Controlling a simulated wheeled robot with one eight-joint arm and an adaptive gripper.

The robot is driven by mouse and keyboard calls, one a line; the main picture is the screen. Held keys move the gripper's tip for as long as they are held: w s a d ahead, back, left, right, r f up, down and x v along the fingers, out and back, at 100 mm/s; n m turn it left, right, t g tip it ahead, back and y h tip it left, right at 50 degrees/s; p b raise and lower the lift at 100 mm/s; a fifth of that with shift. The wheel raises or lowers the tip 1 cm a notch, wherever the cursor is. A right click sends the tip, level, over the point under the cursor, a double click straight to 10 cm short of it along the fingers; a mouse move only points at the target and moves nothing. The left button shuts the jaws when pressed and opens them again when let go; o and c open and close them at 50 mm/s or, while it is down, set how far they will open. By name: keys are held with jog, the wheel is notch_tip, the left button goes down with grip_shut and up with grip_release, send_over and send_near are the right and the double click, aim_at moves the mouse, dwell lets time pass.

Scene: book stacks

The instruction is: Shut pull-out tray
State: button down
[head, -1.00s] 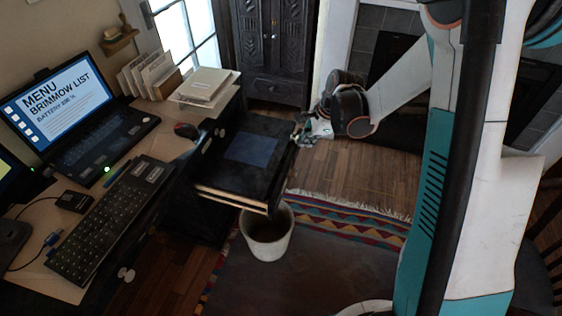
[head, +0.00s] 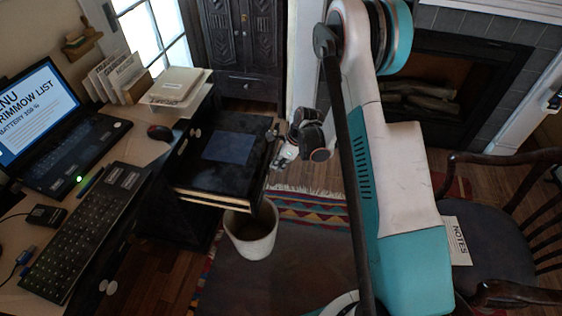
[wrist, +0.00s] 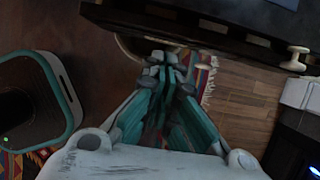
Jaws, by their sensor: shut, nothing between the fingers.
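The pull-out tray (head: 190,180) is a black, shallow tray with a blue-grey pad on it. It sticks out to the right from the desk in the head view. Its dark side and a pale knob show along the top of the wrist view (wrist: 235,32). My gripper (head: 280,163) is just right of the tray's outer edge, near the middle of that edge. In the wrist view, my gripper (wrist: 168,62) has its teal fingers together, with nothing between them. The tips are close to the tray; I cannot tell whether they touch.
A pale waste bin (head: 251,233) stands below the tray's outer corner. The desk (head: 140,148) holds a laptop (head: 52,125), keyboard (head: 85,225) and mouse (head: 159,132). A wooden chair (head: 485,235) stands at right. Patterned rug and open floor lie beyond the tray.

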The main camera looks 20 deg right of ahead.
aim_at(199, 160)
jog(key=a+f, duration=0.1)
jog(key=w+a+f+b, duration=0.2)
jog(key=a+f, duration=0.1)
jog(key=shift+w, duration=0.1)
jog(key=shift+w+a+b, duration=0.3)
jog(key=shift+a+b, duration=0.05)
jog(key=shift+a, duration=0.1)
jog(key=w+a, duration=0.4)
jog(key=a, duration=0.3)
jog(key=w+a, duration=0.4)
jog(key=a, duration=0.4)
jog(key=w+a, duration=0.5)
jog(key=a, duration=0.2)
jog(key=shift+a, duration=0.4)
